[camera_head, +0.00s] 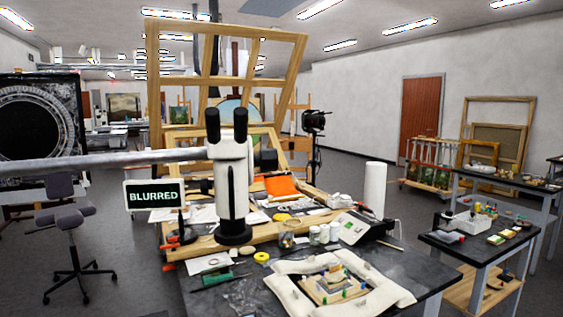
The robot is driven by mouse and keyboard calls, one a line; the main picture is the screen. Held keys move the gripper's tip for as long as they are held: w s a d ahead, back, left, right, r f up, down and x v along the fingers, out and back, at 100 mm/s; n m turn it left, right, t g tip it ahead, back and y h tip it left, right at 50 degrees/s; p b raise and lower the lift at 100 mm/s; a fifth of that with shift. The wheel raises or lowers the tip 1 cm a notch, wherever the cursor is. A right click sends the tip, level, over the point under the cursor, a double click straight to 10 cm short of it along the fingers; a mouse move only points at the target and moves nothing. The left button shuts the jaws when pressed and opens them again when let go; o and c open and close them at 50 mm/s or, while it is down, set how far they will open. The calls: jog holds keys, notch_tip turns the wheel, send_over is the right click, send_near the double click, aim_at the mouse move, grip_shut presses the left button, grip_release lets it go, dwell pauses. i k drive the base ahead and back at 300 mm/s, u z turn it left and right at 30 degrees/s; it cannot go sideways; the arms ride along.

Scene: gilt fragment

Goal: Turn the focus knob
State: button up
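A stereo microscope (231,185) with a white body and two black eyepieces hangs on a grey horizontal boom (100,163) over the work table. A dark round part (265,159) sticks out at the right of its body and looks like the focus knob; I cannot tell for sure. A sign (154,195) left of the microscope reads "BLURRED" in pale green letters. A gilt fragment (331,285) with small coloured pieces lies among white padded cushions (391,283) at the table's front. My gripper is not in view, so its place relative to the knob is hidden.
Wooden frames (225,85) rise behind the microscope. A stool (67,235) stands left, a side table (480,240) right.

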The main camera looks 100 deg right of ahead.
aim_at(267, 160)
jog(key=z, duration=0.05)
jog(key=k, duration=2.25)
jog(key=z, duration=1.9)
jog(key=i, duration=0.6)
jog(key=u, duration=0.1)
